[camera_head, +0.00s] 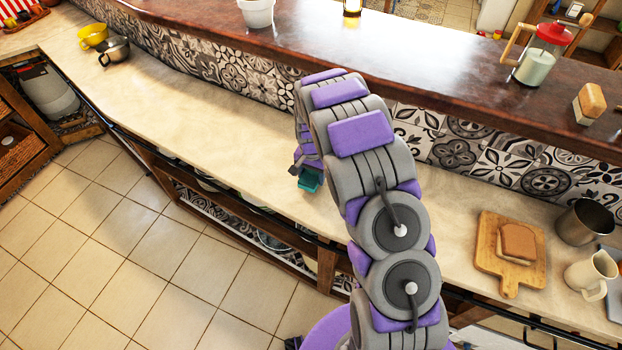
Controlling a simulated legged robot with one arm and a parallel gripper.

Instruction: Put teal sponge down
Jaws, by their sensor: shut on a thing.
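The teal sponge (311,180) shows at the end of my arm, low over the front part of the pale counter (243,140). My gripper (303,170) is shut on it, and the jaws and arm hide part of the sponge. I cannot tell from this view whether the sponge touches the counter top or hangs just above it.
The counter left of my gripper is clear up to a metal cup (115,50) and a yellow cup (93,36). To the right are a cutting board (487,262) with bread (518,241), a cream pitcher (590,272) and a metal pot (586,222). A raised dark ledge (420,62) runs behind.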

